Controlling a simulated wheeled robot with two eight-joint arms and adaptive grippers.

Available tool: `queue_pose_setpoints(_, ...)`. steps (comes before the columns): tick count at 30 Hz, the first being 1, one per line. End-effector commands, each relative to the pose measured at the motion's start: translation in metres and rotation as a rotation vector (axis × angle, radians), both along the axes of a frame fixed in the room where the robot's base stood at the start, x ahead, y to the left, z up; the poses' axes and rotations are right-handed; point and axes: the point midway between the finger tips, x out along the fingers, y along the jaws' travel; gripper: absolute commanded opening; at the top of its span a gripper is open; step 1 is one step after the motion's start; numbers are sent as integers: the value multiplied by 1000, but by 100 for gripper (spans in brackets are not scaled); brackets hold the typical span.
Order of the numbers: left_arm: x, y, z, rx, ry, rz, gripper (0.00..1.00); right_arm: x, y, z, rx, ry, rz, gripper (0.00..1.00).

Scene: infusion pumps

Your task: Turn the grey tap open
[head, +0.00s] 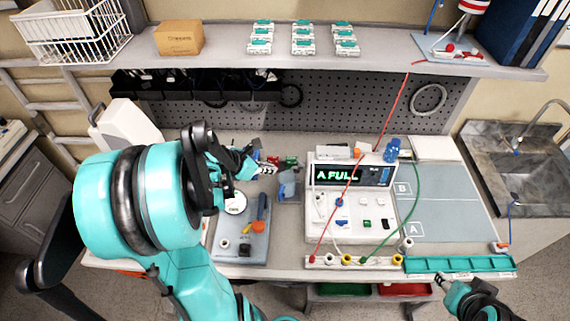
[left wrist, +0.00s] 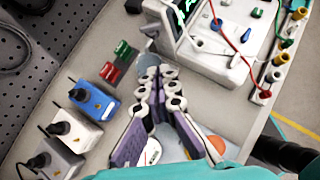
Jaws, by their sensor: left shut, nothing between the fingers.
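I cannot tell for certain which thing is the grey tap. A row of small boxes with black knobs shows in the left wrist view: a blue box (left wrist: 95,99), a white box (left wrist: 82,130) and a pale grey box (left wrist: 55,160) at the lower left. In the head view my left arm hides most of this row. My left gripper (head: 270,168) is shut and empty above the bench, left of the pump; its fingers (left wrist: 163,76) point away from the wrist, apart from the boxes. My right gripper (head: 443,281) is at the lower right, too small to judge.
The white pump unit (head: 345,215) with a green "A FULL" display stands mid-bench, with red and green leads across it. A blue-grey cup (head: 288,187) stands beside it. A grey tray (head: 240,242) lies in front. A sink (head: 520,165) with a curved metal faucet (head: 550,110) is at right.

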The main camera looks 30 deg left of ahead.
Motion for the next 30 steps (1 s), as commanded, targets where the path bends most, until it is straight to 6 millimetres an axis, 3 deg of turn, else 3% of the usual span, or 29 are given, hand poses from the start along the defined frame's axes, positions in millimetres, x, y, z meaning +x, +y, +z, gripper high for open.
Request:
queue_pose_setpoints(15,67,-24,-72,4,1,-8,0,0,0,-19,0,0,0,40)
queue_pose_setpoints(21,93,-32,-68,4,2,-6,0,0,0,-15,0,0,0,40)
queue_pose_setpoints(30,102,-35,-68,5,1,-4,0,0,0,-15,0,0,0,40)
